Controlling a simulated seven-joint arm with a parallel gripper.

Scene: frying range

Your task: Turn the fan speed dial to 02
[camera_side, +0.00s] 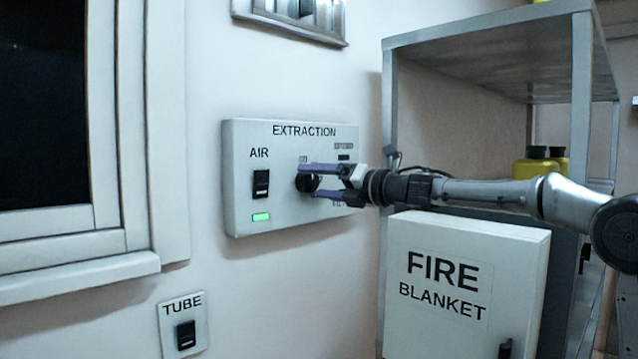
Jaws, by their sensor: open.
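The fan speed dial is a black round knob (306,183) on the white EXTRACTION panel (290,213) on the wall. My gripper (308,180) reaches in from the right, its two purple fingers at the dial, one above and one below it. The jaws are open; I cannot tell whether either finger touches the knob. The fingers and gripper body hide part of the dial and most of its markings, so I cannot read its setting. To the left on the panel are the black AIR switch (261,184) and a lit green lamp (261,217).
A white FIRE BLANKET box (440,290) stands below my arm. A metal shelf (480,60) with yellow-green containers (534,166) is behind it. A TUBE switch plate (170,312) is at the lower left, beside a window frame (130,130). The wall left of the panel is clear.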

